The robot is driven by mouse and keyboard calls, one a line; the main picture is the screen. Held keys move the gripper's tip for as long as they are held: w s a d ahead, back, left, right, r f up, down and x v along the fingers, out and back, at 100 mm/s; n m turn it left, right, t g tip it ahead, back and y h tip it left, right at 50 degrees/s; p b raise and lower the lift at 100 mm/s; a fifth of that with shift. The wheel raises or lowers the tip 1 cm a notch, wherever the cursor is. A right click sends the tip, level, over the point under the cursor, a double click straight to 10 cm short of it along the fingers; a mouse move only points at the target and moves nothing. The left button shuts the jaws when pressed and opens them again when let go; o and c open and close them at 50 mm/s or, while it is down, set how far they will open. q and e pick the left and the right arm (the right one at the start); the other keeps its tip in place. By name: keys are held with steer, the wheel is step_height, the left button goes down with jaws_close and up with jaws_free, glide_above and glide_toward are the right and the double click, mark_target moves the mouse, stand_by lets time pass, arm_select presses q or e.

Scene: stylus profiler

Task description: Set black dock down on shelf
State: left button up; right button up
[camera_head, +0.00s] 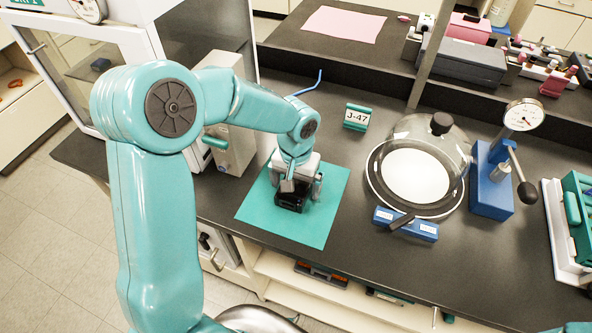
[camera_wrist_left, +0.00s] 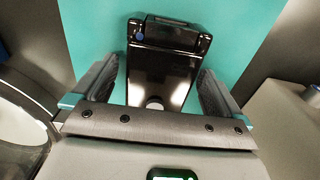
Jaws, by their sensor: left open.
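The black dock (camera_head: 290,203) is a small glossy block on the teal mat (camera_head: 325,218) on the dark bench. In the left wrist view, the dock (camera_wrist_left: 163,72) lies between the two fingers of my left gripper (camera_wrist_left: 158,85), with visible gaps on both sides. In the head view, my left gripper (camera_head: 297,187) points down over the dock and hides part of it. The gripper is open. A pale open shelf (camera_head: 270,262) shows below the bench's front edge, and a raised dark shelf (camera_head: 290,40) runs along the back. My right gripper is not in view.
A glass dome (camera_head: 462,150) on a round base, a blue gauge stand (camera_head: 491,185) and a blue block (camera_head: 425,231) stand right of the mat. A J-47 sign (camera_head: 357,117) stands behind it. A glass-doored cabinet (camera_head: 95,70) is at left.

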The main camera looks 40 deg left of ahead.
arm_select(q)
step_height(320, 180, up, 15)
steer(key=b, duration=0.3)
steer(key=f, duration=1)
steer(key=shift+s, duration=0.2)
steer(key=f, duration=0.3)
steer(key=f+p, duration=0.1)
steer(key=f, duration=0.1)
steer(key=shift+w+f, duration=0.3)
steer(key=shift+c, duration=1.2)
steer(key=c, duration=0.9)
step_height(320, 180, up, 20)
steer(key=shift+c, duration=0.2)
steer(key=m, duration=0.2)
glide_above(325, 202)
steer(key=s+a, duration=0.2)
steer(key=f, duration=1.5)
steer(key=shift+w+d+p, duration=0.2)
steer(key=shift+w+p, duration=0.05)
steer(key=shift+p, duration=0.05)
steer(key=f, duration=0.1)
steer(key=w+d+f, duration=0.1)
steer(key=f, duration=0.1)
steer(key=shift+w+d+f+m, duration=0.15)
steer(key=shift+w+d+m, duration=0.05)
steer(key=shift+d+m, duration=0.15)
steer(key=shift+w+d, duration=0.1)
steer(key=shift+w, duration=0.15)
